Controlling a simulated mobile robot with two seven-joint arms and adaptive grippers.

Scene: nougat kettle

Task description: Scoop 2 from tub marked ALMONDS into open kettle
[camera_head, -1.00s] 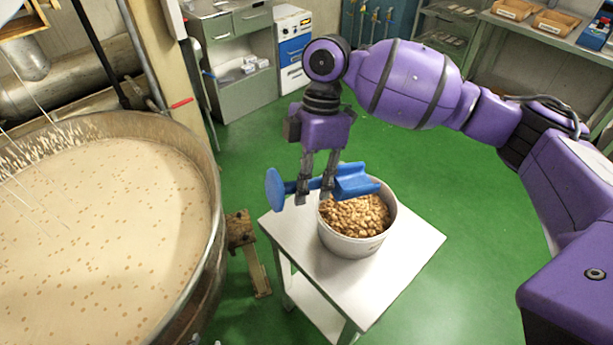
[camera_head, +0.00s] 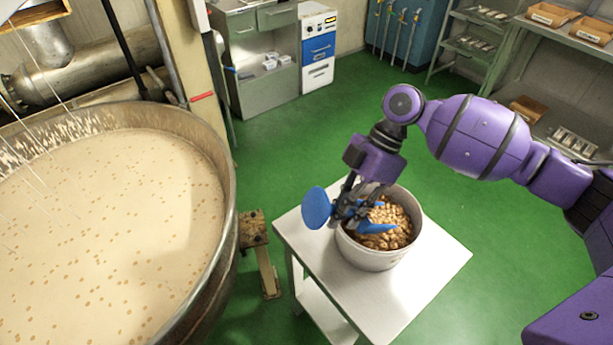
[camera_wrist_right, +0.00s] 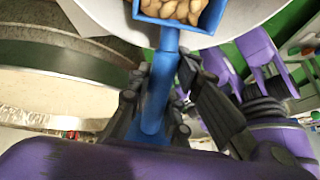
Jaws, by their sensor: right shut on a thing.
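My right gripper (camera_head: 350,207) is shut on the handle of a blue scoop (camera_head: 377,228), whose round end disc points left. The scoop's bowl is low in a white tub (camera_head: 370,258) of brown almonds (camera_head: 397,216), partly hidden by the tub's contents and my gripper. In the right wrist view, the fingers clasp the blue handle (camera_wrist_right: 156,105), and almonds (camera_wrist_right: 178,9) show in the scoop's bowl. No marking on the tub is readable. The large open kettle (camera_head: 225,185) at the left holds a pale mass with tan flecks. My left gripper is not in view.
The tub stands on a small white table (camera_head: 425,270). Thin wires hang over the kettle's left side. A grey cabinet (camera_head: 262,85) and shelves (camera_head: 465,50) stand behind, with green floor clear between.

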